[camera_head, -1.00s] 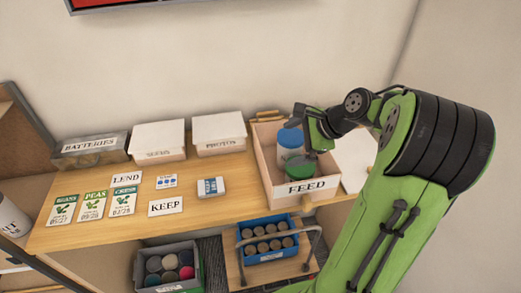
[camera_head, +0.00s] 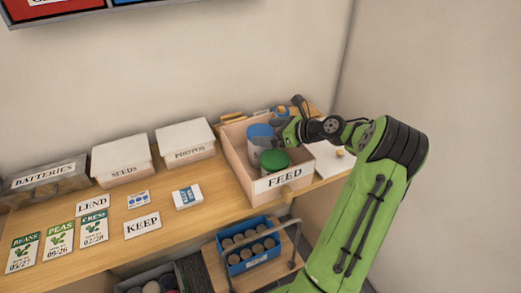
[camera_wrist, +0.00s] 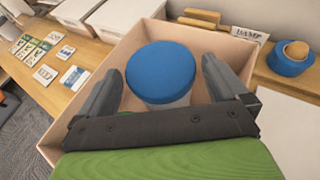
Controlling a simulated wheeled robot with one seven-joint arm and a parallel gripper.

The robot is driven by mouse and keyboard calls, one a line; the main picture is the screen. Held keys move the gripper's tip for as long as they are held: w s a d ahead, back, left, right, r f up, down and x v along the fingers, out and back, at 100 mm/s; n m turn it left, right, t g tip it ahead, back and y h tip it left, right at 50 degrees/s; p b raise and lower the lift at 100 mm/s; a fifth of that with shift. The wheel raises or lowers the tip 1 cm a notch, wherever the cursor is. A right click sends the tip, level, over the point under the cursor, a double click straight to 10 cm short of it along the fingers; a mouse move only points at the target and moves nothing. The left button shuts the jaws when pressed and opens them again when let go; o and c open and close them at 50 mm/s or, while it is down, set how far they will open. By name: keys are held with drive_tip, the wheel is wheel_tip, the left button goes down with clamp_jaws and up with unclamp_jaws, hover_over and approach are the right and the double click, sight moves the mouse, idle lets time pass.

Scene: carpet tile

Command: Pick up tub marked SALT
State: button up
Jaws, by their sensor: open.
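The FEED box (camera_head: 285,180) is an open pinkish box at the right end of the wooden shelf. Inside stand a tub with a blue lid (camera_head: 260,131) and a tub with a green lid (camera_head: 275,158). No SALT marking is readable on either, so I cannot tell which is SALT. My gripper (camera_head: 281,134) is over the box beside the blue lid. In the wrist view my gripper (camera_wrist: 162,80) is open, its fingers on either side of the blue-lidded tub (camera_wrist: 161,72). I cannot tell whether they touch it.
The SEEDS box (camera_head: 122,160), PHOTOS box (camera_head: 186,143) and BATTERIES box (camera_head: 45,182) stand at the back left. Seed packets and cards lie in front. A small blue container (camera_wrist: 291,58) is right of the FEED box. A blue crate (camera_head: 250,246) sits below.

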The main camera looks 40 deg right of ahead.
sight(262, 132)
drive_tip(key=x, duration=0.3)
drive_tip(key=shift+w+a+f+b, duration=0.15)
drive_tip(key=shift+w+f+b, duration=0.05)
drive_tip(key=shift+w+b, duration=0.15)
drive_tip(key=shift+s+r, duration=0.1)
drive_tip(key=shift+s, duration=0.05)
